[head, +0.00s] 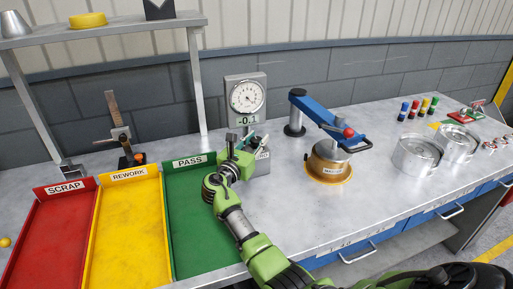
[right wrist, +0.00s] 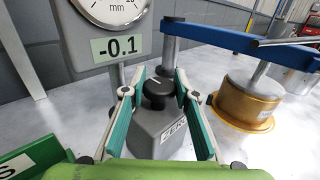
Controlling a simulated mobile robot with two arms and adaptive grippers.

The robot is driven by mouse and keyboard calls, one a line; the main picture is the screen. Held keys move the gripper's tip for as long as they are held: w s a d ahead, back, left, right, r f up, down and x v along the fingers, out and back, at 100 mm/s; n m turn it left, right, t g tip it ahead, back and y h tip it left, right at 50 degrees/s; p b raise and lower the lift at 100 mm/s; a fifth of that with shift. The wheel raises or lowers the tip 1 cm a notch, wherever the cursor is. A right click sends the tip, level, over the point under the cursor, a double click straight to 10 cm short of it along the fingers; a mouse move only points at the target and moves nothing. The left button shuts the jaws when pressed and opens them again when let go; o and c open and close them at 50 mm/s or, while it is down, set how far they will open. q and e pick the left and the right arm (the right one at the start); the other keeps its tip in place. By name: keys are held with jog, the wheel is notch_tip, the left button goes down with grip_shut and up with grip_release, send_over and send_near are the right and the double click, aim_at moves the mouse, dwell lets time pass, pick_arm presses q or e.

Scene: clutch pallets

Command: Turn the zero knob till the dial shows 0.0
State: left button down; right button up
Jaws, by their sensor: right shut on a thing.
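The dial gauge (head: 247,96) stands on a grey post behind the bench's middle. Its readout (head: 247,121) shows -0.1, and the same readout (right wrist: 116,47) is legible in the right wrist view. The black zero knob (right wrist: 157,92) sits on top of a grey block (right wrist: 158,132) labelled ZERO, with a white pointer mark on it. My right gripper (right wrist: 155,84) is shut on the zero knob, one teal-padded finger on each side. In the head view my right gripper (head: 249,143) hides most of the knob. My left gripper is not in view.
Red SCRAP (head: 49,250), yellow REWORK (head: 126,230) and green PASS (head: 192,225) trays lie left of my right arm. A blue lever press (head: 318,110) over a brass-coloured part (head: 327,160) stands right of the gauge. Round metal parts (head: 415,155) are farther right.

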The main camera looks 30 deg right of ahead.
jog(key=shift+f+m+g+h+b, duration=0.1)
jog(key=shift+m+g+h+b, duration=0.5)
jog(key=shift+m+g+b, duration=0.45)
jog(key=shift+g, duration=0.35)
jog(key=o, duration=1.1)
jog(key=v, duration=1.2)
jog(key=shift+f, duration=0.1)
